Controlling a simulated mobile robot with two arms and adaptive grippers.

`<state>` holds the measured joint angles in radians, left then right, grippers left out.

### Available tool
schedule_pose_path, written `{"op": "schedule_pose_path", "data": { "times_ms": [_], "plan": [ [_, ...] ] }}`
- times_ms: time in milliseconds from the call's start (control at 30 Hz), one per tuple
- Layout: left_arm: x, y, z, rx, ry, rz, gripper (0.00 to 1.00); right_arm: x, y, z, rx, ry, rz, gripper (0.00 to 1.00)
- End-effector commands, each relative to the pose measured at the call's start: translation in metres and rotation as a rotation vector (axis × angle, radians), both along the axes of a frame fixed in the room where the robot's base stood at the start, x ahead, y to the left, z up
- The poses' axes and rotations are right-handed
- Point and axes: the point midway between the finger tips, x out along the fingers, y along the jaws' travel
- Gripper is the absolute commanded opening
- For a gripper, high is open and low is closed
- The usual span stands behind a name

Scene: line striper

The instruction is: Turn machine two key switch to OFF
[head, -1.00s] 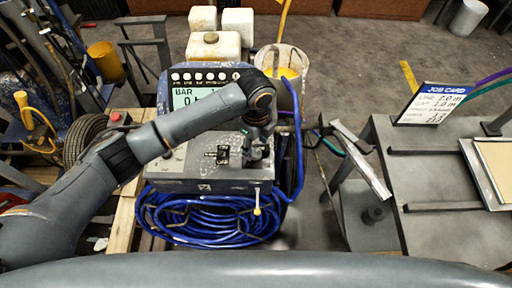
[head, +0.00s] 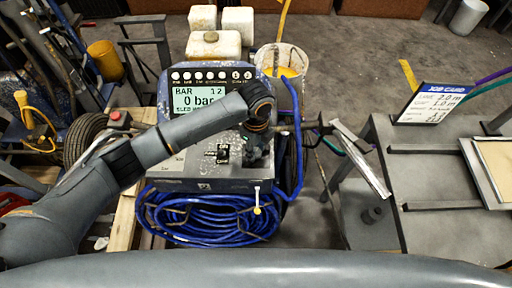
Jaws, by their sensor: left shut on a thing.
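The line striper machine (head: 175,180) stands in the centre. Its screen (head: 193,98) shows "BAR", "12" and "0 bar". A row of round buttons runs above the screen. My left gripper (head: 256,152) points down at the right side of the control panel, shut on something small. The gripper and wrist hide what it holds, so the key switch and its position cannot be seen. A black switch with small labels (head: 222,153) shows on the panel just left of the gripper. My right gripper is not in view.
A blue hose coil (head: 205,218) hangs at the machine's front. A white bucket (head: 293,66) stands behind right. A grey table (head: 440,185) with a job card (head: 433,103) is at the right. A tyre (head: 86,137) and yellow container (head: 105,62) are at the left.

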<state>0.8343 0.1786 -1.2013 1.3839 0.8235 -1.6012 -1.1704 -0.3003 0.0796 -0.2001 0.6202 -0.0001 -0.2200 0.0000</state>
Motion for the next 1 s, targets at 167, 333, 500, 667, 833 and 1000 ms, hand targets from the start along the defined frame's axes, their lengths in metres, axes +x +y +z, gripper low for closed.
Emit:
{"op": "schedule_pose_path", "data": {
  "times_ms": [167, 333, 500, 667, 833, 1000],
  "plan": [
    [0.000, 0.000, 0.002, 0.000, 0.001, 0.034, 0.00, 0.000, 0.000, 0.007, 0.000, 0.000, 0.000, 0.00],
    [-0.001, 0.000, 0.003, 0.000, 0.004, 0.119, 0.00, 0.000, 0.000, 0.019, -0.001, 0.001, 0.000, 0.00],
    [-0.001, -0.001, 0.005, 0.000, 0.005, 0.253, 0.00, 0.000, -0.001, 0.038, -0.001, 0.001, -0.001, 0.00],
    [-0.001, 0.000, 0.005, 0.000, 0.006, 0.404, 0.00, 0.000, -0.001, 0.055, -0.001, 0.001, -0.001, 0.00],
    [-0.001, 0.000, 0.005, 0.000, 0.006, 0.565, 0.00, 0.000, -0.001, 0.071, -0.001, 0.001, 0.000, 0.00],
    [-0.001, -0.001, 0.004, 0.000, 0.004, 0.719, 0.00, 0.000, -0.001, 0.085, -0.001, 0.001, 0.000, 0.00]
  ]
}}
